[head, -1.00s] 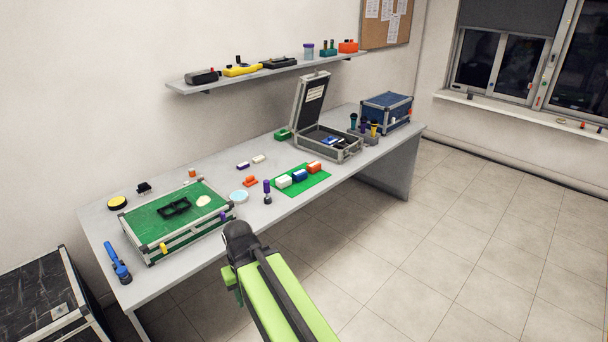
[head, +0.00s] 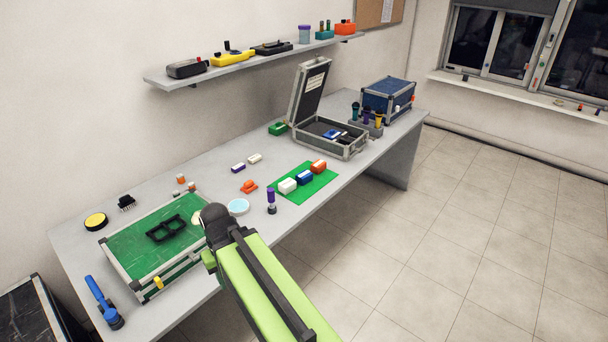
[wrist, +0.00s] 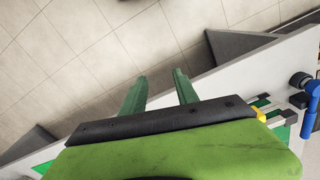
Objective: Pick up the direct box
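No label tells me which item is the direct box. Small box-shaped candidates stand on a green mat (head: 322,184) on the table: a white one (head: 287,186), a blue one (head: 304,178) and an orange one (head: 318,166). A green box (head: 278,128) sits farther back, beside the open case. My gripper (wrist: 160,75) shows in the wrist view with its two green fingers apart and nothing between them. It points down over the floor by the table edge. In the head view my arm hides most of it. The candidate boxes are not clearly visible in the wrist view.
The long grey table (head: 214,167) holds a green-topped case (head: 130,245), an open grey case (head: 345,151), a blue case (head: 388,98) and an upright purple-topped item (head: 271,200). A blue tool (head: 100,300) lies at the near left. A wall shelf (head: 235,67) hangs above. Floor (head: 470,230) is clear at right.

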